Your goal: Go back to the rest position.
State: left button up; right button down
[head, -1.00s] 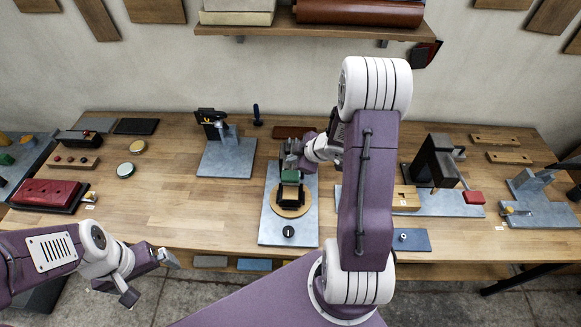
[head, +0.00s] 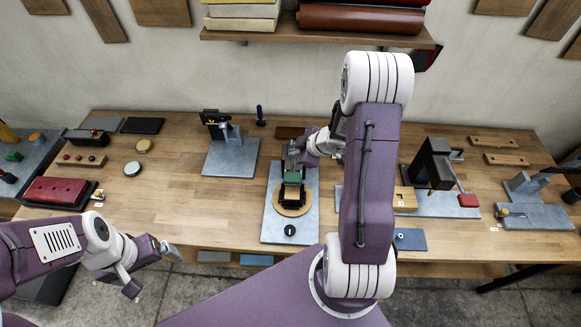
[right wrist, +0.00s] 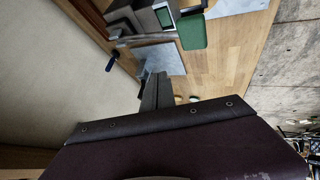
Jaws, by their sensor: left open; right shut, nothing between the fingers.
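My left gripper (head: 152,270) is open and empty, low in front of the table's front edge at the left.
The wooden table (head: 165,215) holds a press (head: 218,125) on a grey plate at back left, a red box (head: 56,191) at left, and a dark press (head: 437,160) at right. A shelf (head: 320,40) with rolls hangs above. The tabletop between the red box and the fixture is mostly clear.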

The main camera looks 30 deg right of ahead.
jog(key=w+a+f+t+b, duration=0.15)
jog(key=a+f+b, duration=0.35)
jog(key=a+b, duration=0.8)
jog(key=s+f+m+g+b, duration=0.1)
jog(key=s+f+m+g, duration=0.1)
jog(key=s, duration=0.4)
jog(key=s+d+f+m+g+h+b, duration=0.1)
jog(key=s+f+m+g, duration=0.1)
jog(key=s+m, duration=0.3)
jog(key=s+f+m+g+h+b, duration=0.1)
jog(key=s+f+m+g, duration=0.2)
jog(key=s, duration=0.5)
jog(key=shift+d+m+g+b, duration=0.25)
jog(key=shift+m+g+b, duration=0.1)
jog(key=shift+m, duration=0.15)
jog(key=shift+s+f, duration=0.1)
